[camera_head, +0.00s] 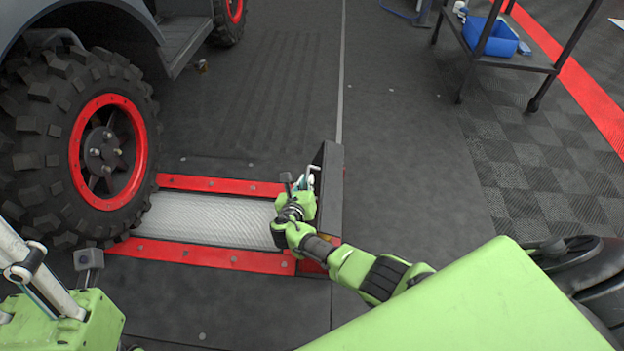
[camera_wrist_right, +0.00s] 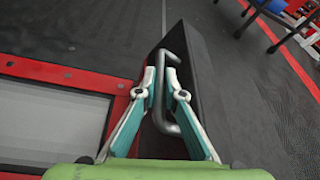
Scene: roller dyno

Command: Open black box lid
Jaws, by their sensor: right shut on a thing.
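The black box lid (camera_head: 330,190) is a dark panel standing steeply upright at the right end of the red-edged roller plate. In the right wrist view the lid (camera_wrist_right: 205,95) carries a bent metal handle (camera_wrist_right: 160,110). My right gripper (camera_head: 308,181) is at the lid's left face. In the right wrist view its two fingers (camera_wrist_right: 167,80) are closed around the handle. The arm hides part of the lid's lower area. My left gripper (camera_head: 28,268) is partly in view at the lower left, away from the lid; its opening is not clear.
A vehicle's big black tyre (camera_head: 45,140) with a red rim stands at the left by the metal roller (camera_head: 205,215). A wheeled cart (camera_head: 500,55) with a blue bin (camera_head: 490,36) stands at the upper right. The dark floor right of the lid is clear.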

